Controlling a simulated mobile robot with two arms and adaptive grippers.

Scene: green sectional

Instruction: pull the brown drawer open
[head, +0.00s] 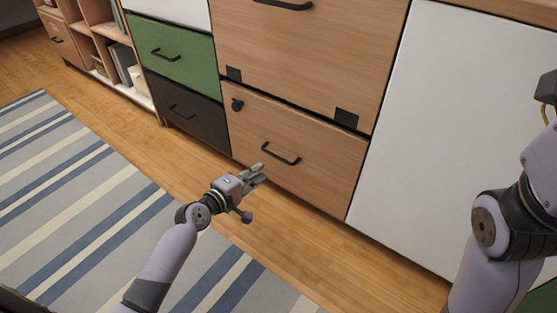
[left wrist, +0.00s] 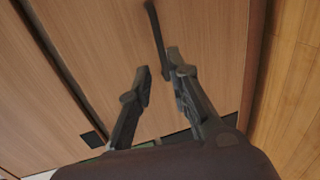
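The brown drawer (head: 318,172) is the light wood front low in the cabinet, with a black bar handle (head: 280,155). It looks closed. My left gripper (head: 258,174) is in front of the drawer, just below and left of the handle in the head view. In the left wrist view its two fingers (left wrist: 158,66) are apart with nothing held between them. The handle (left wrist: 156,38) shows there just beyond the fingertips, toward the right finger; I cannot tell whether they touch. My right arm is at the right edge of the head view, its fingers outside the picture.
A larger wood front (head: 310,55) is above the drawer. A green drawer (head: 172,52) and a black drawer (head: 182,105) are to its left, a white panel (head: 450,140) to its right. The wood floor and striped rug (head: 80,190) in front look clear.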

